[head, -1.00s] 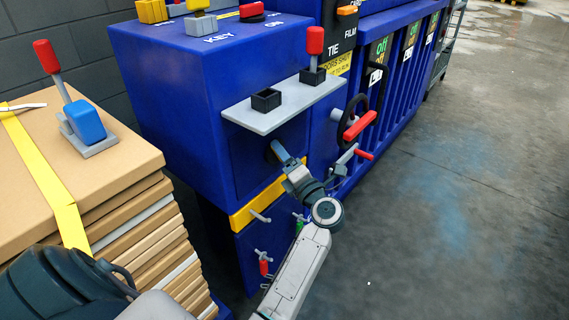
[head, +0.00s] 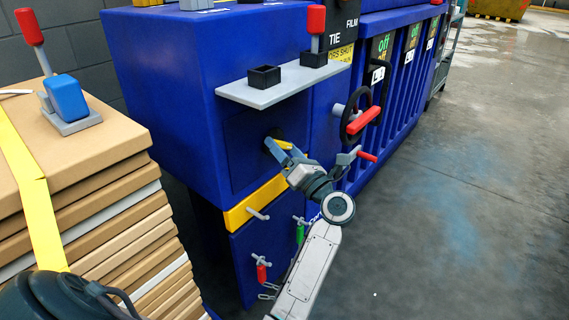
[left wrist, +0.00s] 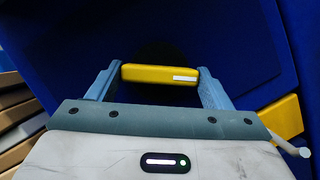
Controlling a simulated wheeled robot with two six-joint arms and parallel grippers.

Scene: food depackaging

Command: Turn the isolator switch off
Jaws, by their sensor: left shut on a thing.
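The isolator switch has a yellow handle (left wrist: 158,74) with a white mark at one end, in front of a dark round base on the blue panel. My left gripper (left wrist: 160,78) is shut on this handle, one finger at each end. In the head view the left gripper (head: 279,148) reaches the blue cabinet front below the grey shelf, with a bit of the yellow handle (head: 285,145) showing between its fingers. Most of the switch is hidden there by the gripper. My right gripper is not in view.
A grey shelf (head: 275,90) with a red-knobbed lever juts out above the gripper. A black handwheel (head: 356,118) is to the right. A yellow bar (head: 240,210) lies below. Stacked cardboard (head: 95,165) stands at the left. The floor at right is clear.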

